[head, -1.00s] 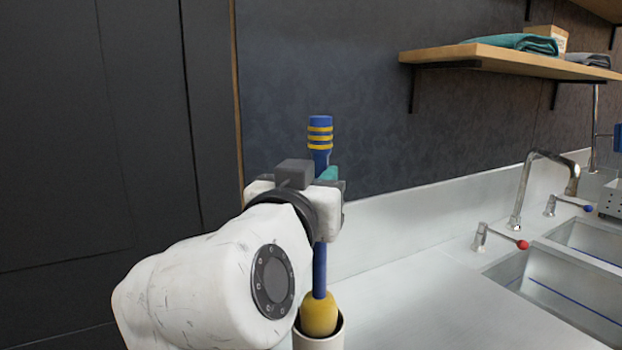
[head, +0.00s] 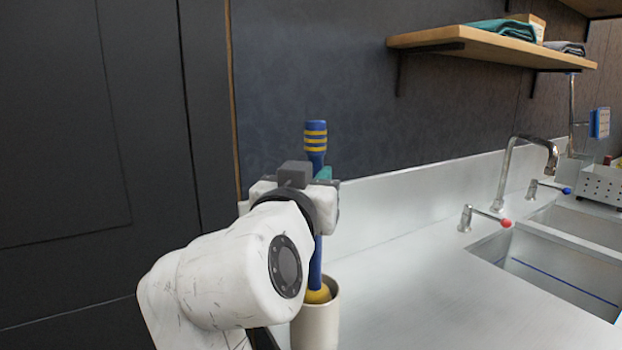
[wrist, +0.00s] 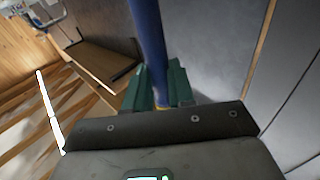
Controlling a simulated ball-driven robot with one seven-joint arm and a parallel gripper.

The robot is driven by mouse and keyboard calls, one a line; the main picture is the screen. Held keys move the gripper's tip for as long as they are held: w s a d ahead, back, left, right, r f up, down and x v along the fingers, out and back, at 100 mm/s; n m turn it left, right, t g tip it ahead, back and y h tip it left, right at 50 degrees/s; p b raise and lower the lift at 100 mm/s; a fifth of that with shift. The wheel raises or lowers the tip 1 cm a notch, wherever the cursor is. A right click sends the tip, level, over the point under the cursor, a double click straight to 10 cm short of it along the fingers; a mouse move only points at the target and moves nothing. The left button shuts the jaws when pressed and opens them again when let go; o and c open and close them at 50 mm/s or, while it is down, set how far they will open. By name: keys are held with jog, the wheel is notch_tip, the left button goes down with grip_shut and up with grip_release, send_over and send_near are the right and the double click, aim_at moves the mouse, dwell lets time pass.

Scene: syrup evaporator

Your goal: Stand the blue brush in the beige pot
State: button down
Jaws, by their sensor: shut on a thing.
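The blue brush (head: 315,137) has a blue handle with yellow bands and a yellow head at its lower end. It is upright, and its yellow head is partly inside the mouth of the beige pot (head: 318,328). The pot stands on the counter, its lower part cut off by the frame. My gripper (head: 324,178) is shut on the brush's handle above the pot. In the wrist view, the green fingers of my gripper (wrist: 155,88) close around the blue brush handle (wrist: 149,45). How deep the head sits is hidden by the rim.
The steel counter (head: 400,290) is clear to the right of the pot. Sinks (head: 560,270) with a tap (head: 505,175) and a red-knobbed valve (head: 485,217) lie further right. A wooden shelf (head: 470,44) with folded cloths hangs on the wall.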

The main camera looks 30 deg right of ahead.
jog(key=c, duration=0.9)
grip_release()
jog(key=b+v, duration=0.1)
jog(key=v, duration=1)
